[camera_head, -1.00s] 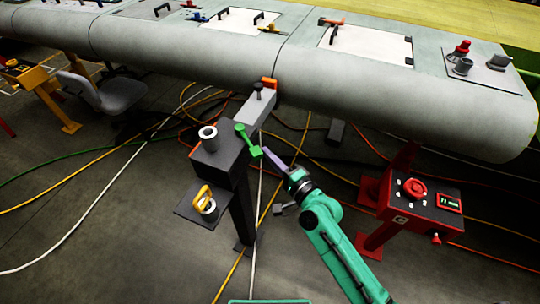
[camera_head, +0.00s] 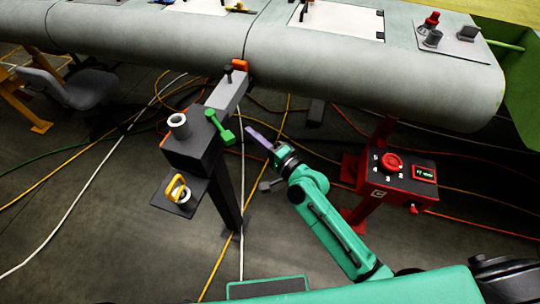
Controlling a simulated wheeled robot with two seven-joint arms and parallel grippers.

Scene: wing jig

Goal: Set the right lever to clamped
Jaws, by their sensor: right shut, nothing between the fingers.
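The green lever (camera_head: 219,127) sits on the right side of a dark grey clamp post (camera_head: 198,152). It slants from upper left to lower right, with a blocky lower end. My right gripper (camera_head: 250,132) is to the right of the lever, its slim purple fingers pointing up and left. The fingers look shut and empty, with a small gap in the picture between their tips and the lever. My left gripper is not in view.
The post's grey arm (camera_head: 228,92) reaches to an orange pad (camera_head: 239,66) at the wing (camera_head: 350,75). A yellow-handled part (camera_head: 176,187) sits on a side plate. A red control box (camera_head: 404,178) stands right of my arm. Cables cross the floor.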

